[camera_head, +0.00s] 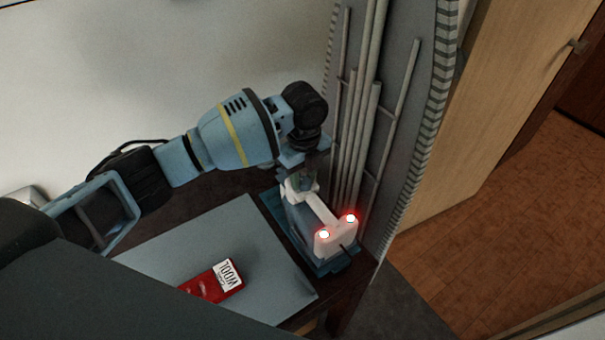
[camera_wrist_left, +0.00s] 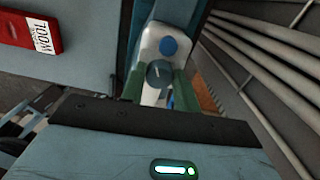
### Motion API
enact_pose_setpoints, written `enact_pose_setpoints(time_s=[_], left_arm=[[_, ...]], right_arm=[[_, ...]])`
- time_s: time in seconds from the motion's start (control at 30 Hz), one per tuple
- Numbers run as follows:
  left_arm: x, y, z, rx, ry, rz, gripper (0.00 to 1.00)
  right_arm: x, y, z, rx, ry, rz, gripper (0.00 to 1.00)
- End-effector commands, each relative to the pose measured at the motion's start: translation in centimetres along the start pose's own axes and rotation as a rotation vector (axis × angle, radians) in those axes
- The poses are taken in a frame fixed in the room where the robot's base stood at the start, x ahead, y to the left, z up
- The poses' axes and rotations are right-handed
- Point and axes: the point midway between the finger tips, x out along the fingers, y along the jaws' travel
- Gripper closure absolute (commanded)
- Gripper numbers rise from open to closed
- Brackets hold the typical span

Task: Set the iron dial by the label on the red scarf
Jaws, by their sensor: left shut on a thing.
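The iron (camera_head: 329,240) is white and grey-blue and sits on a blue stand (camera_head: 335,267) at the table's right end, with two red lights lit. In the left wrist view the dark round iron dial (camera_wrist_left: 158,72) shows below a blue button (camera_wrist_left: 168,46). My left gripper (camera_head: 300,180) reaches down onto the iron's rear. Its green fingers stand on both sides of the dial and are shut on it. The red scarf (camera_head: 203,288) lies folded on the grey surface, with a white label (camera_head: 227,273) reading "WOOL". My right gripper is not in view.
A grey board or mat (camera_head: 185,243) covers the table left of the iron. A tall grey panel with pipes (camera_head: 378,110) stands close behind and right of the iron. A wooden door (camera_head: 520,80) and tiled floor (camera_head: 490,230) lie farther right.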

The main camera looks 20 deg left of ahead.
Motion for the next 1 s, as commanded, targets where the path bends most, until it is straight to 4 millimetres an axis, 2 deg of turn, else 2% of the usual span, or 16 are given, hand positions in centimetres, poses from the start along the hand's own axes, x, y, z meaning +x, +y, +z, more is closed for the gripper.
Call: enact_pose_setpoints(time_s=[0.2, 0.5, 1.0], left_arm=[[-0.10, -0.08, -0.03, 0.156, 0.000, 0.000, 0.92], [-0.03, -0.12, -0.04, 0.292, 0.001, -0.001, 0.92], [0.01, -0.13, -0.04, 0.329, 0.000, -0.001, 0.92]], right_arm=[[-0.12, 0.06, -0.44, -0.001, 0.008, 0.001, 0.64], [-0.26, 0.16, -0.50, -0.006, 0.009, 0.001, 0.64], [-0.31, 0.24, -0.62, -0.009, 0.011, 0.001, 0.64]])
